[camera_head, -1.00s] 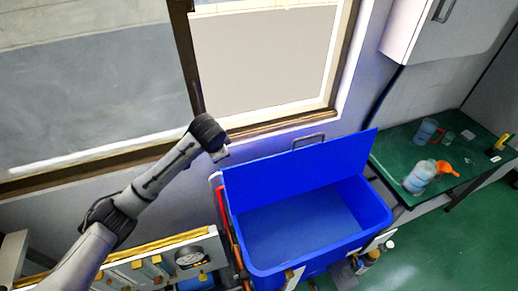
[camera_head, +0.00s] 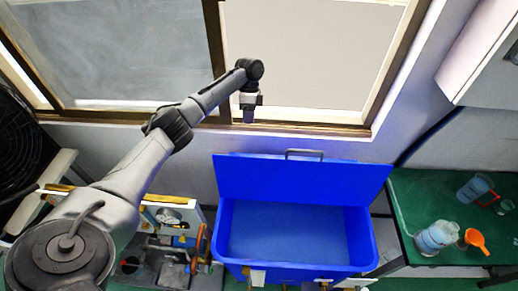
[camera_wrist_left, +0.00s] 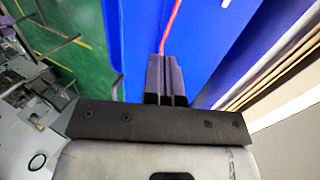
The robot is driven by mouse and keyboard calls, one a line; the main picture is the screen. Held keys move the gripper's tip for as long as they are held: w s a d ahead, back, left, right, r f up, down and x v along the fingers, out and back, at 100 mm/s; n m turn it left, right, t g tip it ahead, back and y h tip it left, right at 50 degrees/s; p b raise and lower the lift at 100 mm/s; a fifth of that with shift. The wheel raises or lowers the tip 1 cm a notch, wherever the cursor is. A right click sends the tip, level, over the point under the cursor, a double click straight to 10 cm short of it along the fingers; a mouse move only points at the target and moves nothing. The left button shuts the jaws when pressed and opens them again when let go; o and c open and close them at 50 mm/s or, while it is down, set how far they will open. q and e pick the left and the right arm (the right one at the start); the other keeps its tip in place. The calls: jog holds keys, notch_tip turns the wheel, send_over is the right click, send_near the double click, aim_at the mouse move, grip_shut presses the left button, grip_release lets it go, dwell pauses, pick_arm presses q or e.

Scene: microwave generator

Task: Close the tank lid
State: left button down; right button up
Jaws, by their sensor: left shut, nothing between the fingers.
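The blue tank (camera_head: 295,240) stands below the window, its inside visible from above. Its blue lid (camera_head: 300,180) is raised at the back, open, with a grey handle (camera_head: 304,153) on its top edge. My left gripper (camera_head: 248,118) is shut and empty, above and behind the lid, left of the handle and apart from it in the head view. In the left wrist view the shut fingers (camera_wrist_left: 166,75) point toward blue surfaces of the tank and lid, with a red strip (camera_wrist_left: 170,28) just ahead. My right gripper is not in view.
The window frame (camera_head: 300,127) and wall lie close behind the lid. A green table (camera_head: 420,200) at right holds a clear jug (camera_head: 437,237) and an orange funnel (camera_head: 474,240). Equipment with an orange wheel (camera_head: 197,245) stands left of the tank.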

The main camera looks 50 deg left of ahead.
pick_arm(q)
jog(key=s+d+f+p, duration=0.4)
jog(key=s+d+f, duration=0.1)
jog(key=f, duration=0.3)
jog(key=shift+s+d+f, duration=0.15)
jog(key=shift+s+d, duration=0.1)
jog(key=shift+d, duration=0.2)
jog(key=shift+d, duration=0.1)
